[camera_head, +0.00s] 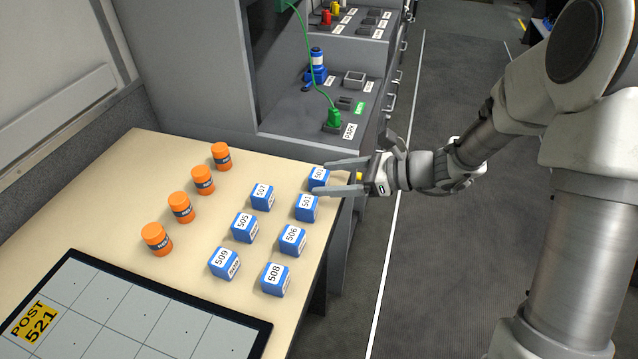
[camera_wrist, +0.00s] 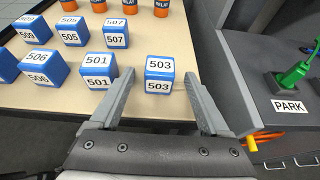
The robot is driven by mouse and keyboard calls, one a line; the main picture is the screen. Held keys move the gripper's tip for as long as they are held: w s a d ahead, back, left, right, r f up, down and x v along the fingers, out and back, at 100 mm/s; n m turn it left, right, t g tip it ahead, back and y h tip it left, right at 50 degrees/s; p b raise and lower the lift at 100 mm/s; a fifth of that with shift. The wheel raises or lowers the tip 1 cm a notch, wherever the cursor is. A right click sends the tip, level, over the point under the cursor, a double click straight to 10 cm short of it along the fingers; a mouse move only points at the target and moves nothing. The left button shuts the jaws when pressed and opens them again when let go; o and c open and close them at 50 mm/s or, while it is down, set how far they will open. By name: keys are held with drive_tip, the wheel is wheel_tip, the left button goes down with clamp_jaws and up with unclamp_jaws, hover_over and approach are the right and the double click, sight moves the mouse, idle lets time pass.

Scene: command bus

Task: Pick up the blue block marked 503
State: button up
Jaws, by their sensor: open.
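The blue block marked 503 (camera_head: 319,178) stands on the beige table (camera_head: 190,262) at its far right edge. It has white labels on its top and side. In the wrist view the 503 block (camera_wrist: 159,75) stands between my fingertips, its number readable on both labels. My gripper (camera_head: 341,176) is open, with one finger on each side of the block. A gap shows between the block and each finger in the wrist view. I cannot tell the gripper's exact height against the block.
The block marked 501 (camera_wrist: 97,70) stands just left of my left finger. Other blue blocks, such as 507 (camera_head: 262,197) and 508 (camera_head: 275,279), stand in rows. Several orange cans (camera_head: 203,180) stand further left. A grey console with a green plug (camera_head: 333,117) is beyond the table.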

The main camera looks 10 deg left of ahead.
drive_tip(key=shift+x, duration=1.45)
clamp_jaws()
